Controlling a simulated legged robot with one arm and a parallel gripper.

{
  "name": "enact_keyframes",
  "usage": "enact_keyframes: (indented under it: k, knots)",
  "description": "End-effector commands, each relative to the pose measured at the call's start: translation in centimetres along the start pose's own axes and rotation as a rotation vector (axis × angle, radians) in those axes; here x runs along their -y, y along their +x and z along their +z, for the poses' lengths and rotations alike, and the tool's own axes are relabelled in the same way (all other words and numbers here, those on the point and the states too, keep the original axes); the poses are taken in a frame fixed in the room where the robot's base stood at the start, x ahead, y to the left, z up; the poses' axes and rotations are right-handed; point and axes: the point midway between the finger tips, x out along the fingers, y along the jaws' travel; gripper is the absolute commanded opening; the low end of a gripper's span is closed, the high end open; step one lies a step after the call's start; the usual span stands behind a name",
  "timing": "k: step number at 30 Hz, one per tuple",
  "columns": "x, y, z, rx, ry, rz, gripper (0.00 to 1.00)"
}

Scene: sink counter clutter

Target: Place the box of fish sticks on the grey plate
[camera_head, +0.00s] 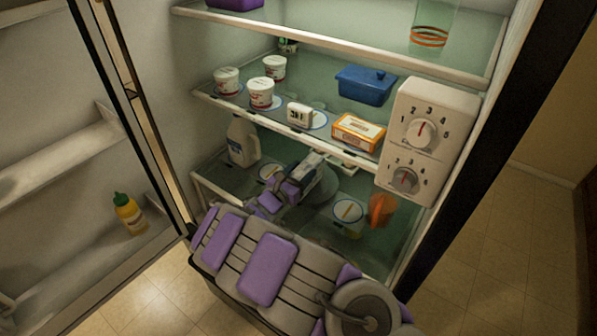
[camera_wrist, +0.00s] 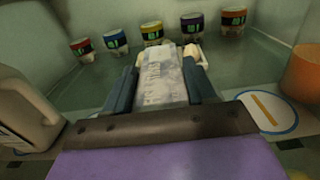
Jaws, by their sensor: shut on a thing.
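My gripper (camera_wrist: 163,82) is low inside an open refrigerator, at the bottom shelf. Its two dark fingers are shut on a pale, printed package (camera_wrist: 160,80), flat and box-like, pointing away from the wrist. The print is too blurred to read, so I cannot tell for sure that it is the fish sticks. No clearly grey plate shows. A round pale disc with a blue rim (camera_head: 349,210) lies on the bottom shelf, right of my arm; a similar disc (camera_wrist: 268,110) shows in the wrist view, right of the gripper.
Several coloured-band tubs (camera_wrist: 153,33) stand behind the package. A white jug (camera_head: 243,141) stands left, an orange cup (camera_head: 381,210) right. The shelf above holds white tubs (camera_head: 261,93), an orange-and-white box (camera_head: 358,132) and a blue container (camera_head: 365,86). A control box (camera_head: 428,140) juts out right.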

Motion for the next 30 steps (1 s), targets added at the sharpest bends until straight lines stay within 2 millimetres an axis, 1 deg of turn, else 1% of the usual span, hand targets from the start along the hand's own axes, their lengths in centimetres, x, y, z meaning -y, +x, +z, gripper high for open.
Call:
enact_keyframes:
  k: [5,6,14,22,26,29,30]
  knots:
    - [-0.5,-0.3,-0.6,0.002,-0.004,0.002,0.06]
    - [-0.5,-0.3,-0.7,0.002,-0.004,0.002,0.56]
    - [-0.4,-0.2,-0.6,0.001,-0.003,0.001,0.81]
    - [-0.1,-0.1,-0.4,0.000,0.000,0.000,0.81]
    - [-0.2,-0.2,0.7,0.000,0.000,0.000,0.81]
    - [-0.6,-2.1,0.6,0.001,-0.005,0.005,0.81]
    - [-0.7,-3.0,0.6,0.002,-0.006,0.007,0.81]
